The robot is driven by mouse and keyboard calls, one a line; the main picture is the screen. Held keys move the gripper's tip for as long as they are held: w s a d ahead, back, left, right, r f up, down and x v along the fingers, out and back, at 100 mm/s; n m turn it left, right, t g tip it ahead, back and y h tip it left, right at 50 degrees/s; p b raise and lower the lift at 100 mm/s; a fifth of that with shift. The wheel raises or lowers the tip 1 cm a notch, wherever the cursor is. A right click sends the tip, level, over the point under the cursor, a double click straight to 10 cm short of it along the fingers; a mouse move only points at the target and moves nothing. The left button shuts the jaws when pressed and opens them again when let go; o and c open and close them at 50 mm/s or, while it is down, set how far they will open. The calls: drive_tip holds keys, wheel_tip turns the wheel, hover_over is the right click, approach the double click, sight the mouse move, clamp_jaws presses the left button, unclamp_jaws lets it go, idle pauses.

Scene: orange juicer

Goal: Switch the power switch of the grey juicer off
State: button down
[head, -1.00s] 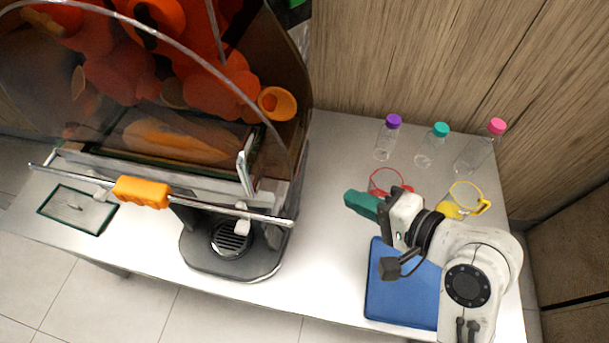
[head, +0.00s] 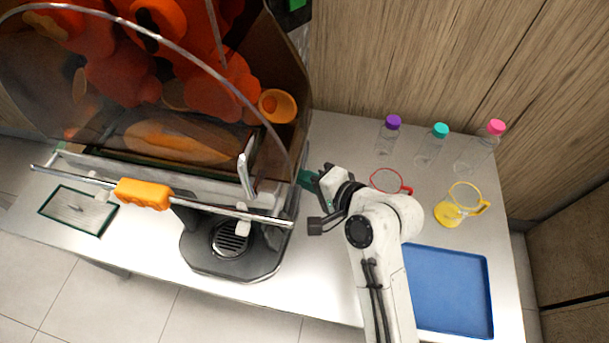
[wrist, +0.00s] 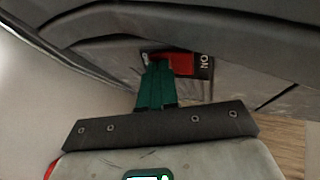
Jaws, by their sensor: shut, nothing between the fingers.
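The grey juicer (head: 262,262) stands on the left of the table, with a clear cover and orange parts above its base. My gripper (head: 308,178), with green fingers, is at the juicer's right side in the head view. In the wrist view my gripper (wrist: 157,68) is shut and empty, its fingertips at the red power switch (wrist: 187,65), partly covering its left part. A dark label with white letters, seen turned around, sits beside the switch. I cannot tell whether the fingertips touch the switch or which way it is set.
A red-rimmed jug (head: 405,190) and a yellow jug (head: 449,215) stand right of my arm. Clear bottles with purple (head: 393,121), teal (head: 440,130) and pink (head: 496,126) caps stand behind them. A blue tray (head: 455,285) lies at the front right.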

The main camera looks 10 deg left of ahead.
idle(0.3)
drive_tip(key=shift+w+a+f+b, duration=0.1)
drive_tip(key=shift+a+f+b, duration=0.1)
drive_tip(key=shift+b, duration=0.3)
drive_tip(key=shift+r, duration=0.15)
drive_tip(key=shift+r+p, duration=0.85)
drive_tip(key=shift+p, duration=0.15)
drive_tip(key=shift+a, duration=0.1)
